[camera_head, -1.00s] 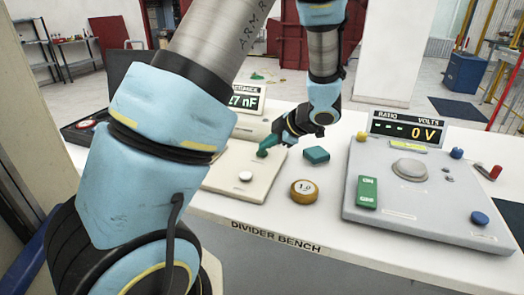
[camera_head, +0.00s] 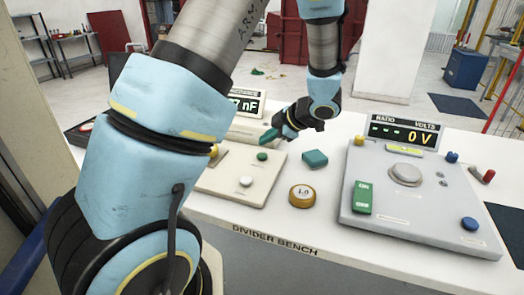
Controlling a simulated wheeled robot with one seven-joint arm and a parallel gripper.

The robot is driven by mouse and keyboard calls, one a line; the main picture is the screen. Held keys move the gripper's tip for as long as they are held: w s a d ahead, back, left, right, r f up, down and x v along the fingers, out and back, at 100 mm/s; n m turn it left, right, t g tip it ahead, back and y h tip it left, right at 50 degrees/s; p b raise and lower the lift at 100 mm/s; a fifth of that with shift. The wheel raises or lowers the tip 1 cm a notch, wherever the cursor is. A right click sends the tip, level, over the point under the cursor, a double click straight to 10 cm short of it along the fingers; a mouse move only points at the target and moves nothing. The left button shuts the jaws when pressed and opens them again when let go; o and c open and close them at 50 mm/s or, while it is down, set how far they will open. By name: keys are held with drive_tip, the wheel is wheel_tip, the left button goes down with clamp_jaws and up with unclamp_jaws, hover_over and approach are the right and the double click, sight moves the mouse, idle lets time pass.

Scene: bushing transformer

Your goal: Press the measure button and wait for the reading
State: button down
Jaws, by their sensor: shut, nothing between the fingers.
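The beige capacitance meter panel (camera_head: 225,190) lies on the bench, partly hidden behind my arm.
A green block (camera_head: 314,159) and a round brass weight marked 1.0 (camera_head: 302,196) stand right of the panel. A grey console (camera_head: 420,215) with a green ON/OFF switch (camera_head: 363,198) and a display reading 0 V (camera_head: 404,134) fills the right side.

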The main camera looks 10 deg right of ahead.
sight(266, 156)
wheel_tip(266, 156, up, 3)
drive_tip(key=p, duration=0.2)
drive_tip(key=shift+r+p, duration=0.15)
drive_tip(key=shift+p, duration=0.15)
drive_tip(key=w+a+r+m+h+b, duration=0.1)
drive_tip(key=w+a+r+m+h, duration=0.25)
drive_tip(key=m+h, duration=0.45)
drive_tip(key=s+a+m+g+y+b, duration=0.1)
drive_tip(key=s+a+m+g, duration=0.4)
drive_tip(key=s+a+m, duration=0.5)
drive_tip(key=s+a+f, duration=0.1)
drive_tip(key=s+a, duration=0.3)
drive_tip(key=s, duration=0.2)
drive_tip(key=shift+s+m+y, duration=0.3)
drive_tip(key=shift+s+m, duration=0.1)
